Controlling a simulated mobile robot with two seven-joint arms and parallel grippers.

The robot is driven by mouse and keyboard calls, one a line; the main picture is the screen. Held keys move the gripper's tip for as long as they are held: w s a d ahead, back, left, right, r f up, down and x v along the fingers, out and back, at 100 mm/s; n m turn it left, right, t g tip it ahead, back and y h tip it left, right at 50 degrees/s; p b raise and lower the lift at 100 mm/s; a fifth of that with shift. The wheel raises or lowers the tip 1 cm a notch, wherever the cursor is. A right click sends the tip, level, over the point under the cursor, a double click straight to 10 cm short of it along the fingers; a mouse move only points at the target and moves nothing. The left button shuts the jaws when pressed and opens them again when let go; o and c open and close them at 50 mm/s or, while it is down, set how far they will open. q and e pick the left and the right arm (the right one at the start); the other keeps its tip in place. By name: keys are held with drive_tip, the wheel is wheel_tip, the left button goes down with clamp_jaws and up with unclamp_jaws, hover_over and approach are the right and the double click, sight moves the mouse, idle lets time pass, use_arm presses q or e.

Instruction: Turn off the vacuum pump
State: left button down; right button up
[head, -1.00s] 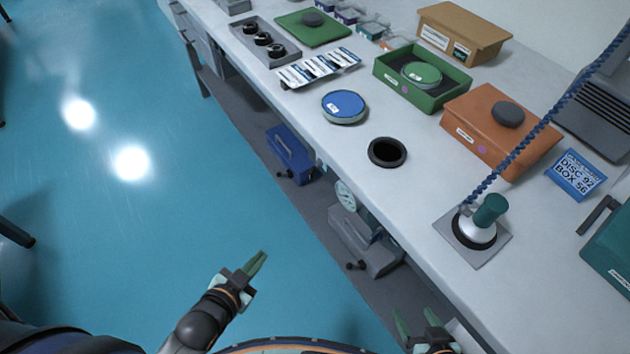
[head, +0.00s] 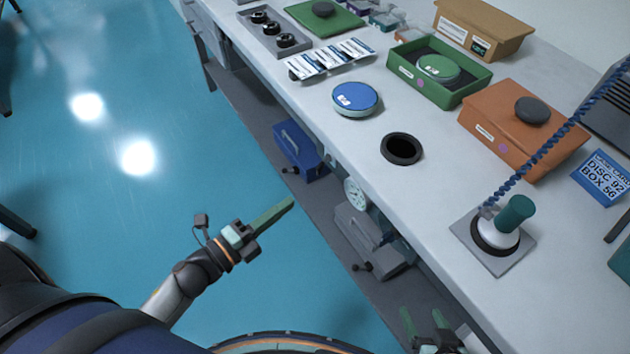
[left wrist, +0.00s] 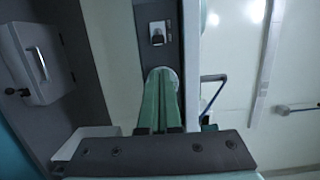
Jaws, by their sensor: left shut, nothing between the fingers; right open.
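Under the bench, a grey boxy unit (head: 368,238) stands on a low shelf with a black knob at its front; I take it for the vacuum pump, but no label is readable. A round pale gauge (head: 355,194) sits just behind it. My left gripper (head: 290,203) is shut and empty, in the air over the floor, left of the unit and apart from it. In the left wrist view its green fingers (left wrist: 161,85) cover part of a round pale disc. A small switch-like plate (left wrist: 157,35) shows beyond them. My right gripper (head: 424,318) is open at the bottom edge.
A blue case (head: 297,152) stands on the same low shelf. The bench top (head: 430,210) overhangs the shelf and holds a hole ring, an orange box (head: 520,128) and a green-knobbed piece (head: 515,213) with a coiled blue hose.

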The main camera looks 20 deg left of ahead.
sight(320, 168)
use_arm(q)
drive_tip(key=x, duration=1)
drive_tip(key=shift+p, duration=0.3)
use_arm(e)
drive_tip(key=shift+s+d+f, duration=0.1)
drive_tip(key=shift+s+d, duration=0.1)
drive_tip(key=shift+d, duration=0.1)
